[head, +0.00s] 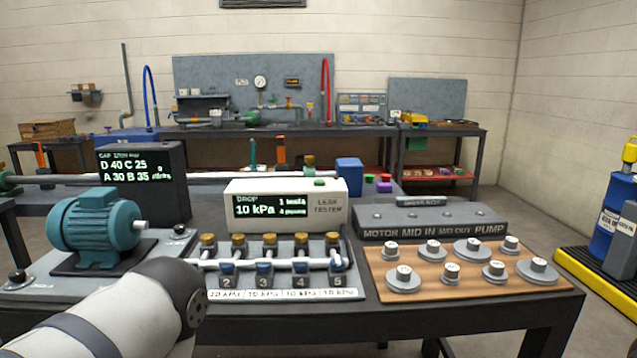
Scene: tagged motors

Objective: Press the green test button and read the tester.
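The leak tester (330,208) is a white box standing at the middle of the bench. Its dark display (269,204) reads "DROP" and "10 kPa", with smaller lines that look like "1 tests" and a count of pumps. A grey-white link of my arm comes in at the lower left, in front of the bench. Neither of my grippers shows.
A teal motor (98,228) and a black readout (143,170) stand left. A valve manifold (270,262) with several brass caps sits before the tester. A wooden board (428,282) with several tagged weights and a grey labelled block (430,223) are right.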

